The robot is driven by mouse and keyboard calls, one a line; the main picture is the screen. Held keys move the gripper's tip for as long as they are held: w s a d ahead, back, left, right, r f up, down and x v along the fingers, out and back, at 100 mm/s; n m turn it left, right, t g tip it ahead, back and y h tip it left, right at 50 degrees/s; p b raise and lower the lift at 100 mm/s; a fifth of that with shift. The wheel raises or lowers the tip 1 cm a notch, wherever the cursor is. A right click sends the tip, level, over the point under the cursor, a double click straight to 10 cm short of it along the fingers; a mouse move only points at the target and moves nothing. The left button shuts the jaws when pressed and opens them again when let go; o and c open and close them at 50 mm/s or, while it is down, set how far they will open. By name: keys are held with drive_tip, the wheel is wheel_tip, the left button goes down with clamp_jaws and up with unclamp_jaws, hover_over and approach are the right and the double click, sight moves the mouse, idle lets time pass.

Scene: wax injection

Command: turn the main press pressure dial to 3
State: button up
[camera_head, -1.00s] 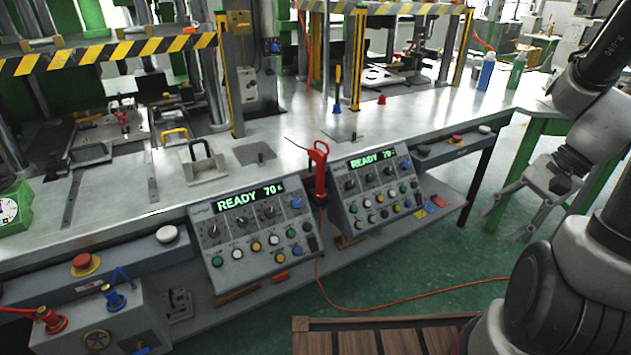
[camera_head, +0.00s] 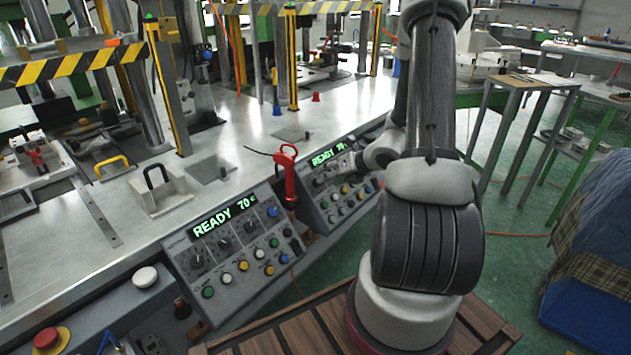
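Two sloped grey control panels stand along the bench front. The left panel (camera_head: 235,262) has a green READY 70 display (camera_head: 225,215), a row of dark dials (camera_head: 224,243), a blue knob (camera_head: 272,211) and coloured buttons. The right panel (camera_head: 325,205) has a similar display (camera_head: 328,153) with dials and buttons below, partly covered by my arm. I cannot tell from labels which dial is the main press pressure dial. My gripper (camera_head: 343,165) is at the right panel's upper dials, small and partly hidden. I cannot tell whether its fingers are open or touch a dial.
A red-handled tool (camera_head: 288,175) stands between the panels. A white button (camera_head: 145,277) and a red emergency button (camera_head: 46,338) sit to the left. Yellow-black striped press guards (camera_head: 75,62) stand behind. Tables and a blue crate (camera_head: 590,310) are at right.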

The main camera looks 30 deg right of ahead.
drive_tip(key=x, duration=0.6)
drive_tip(key=shift+d, duration=0.1)
drive_tip(key=c, duration=1)
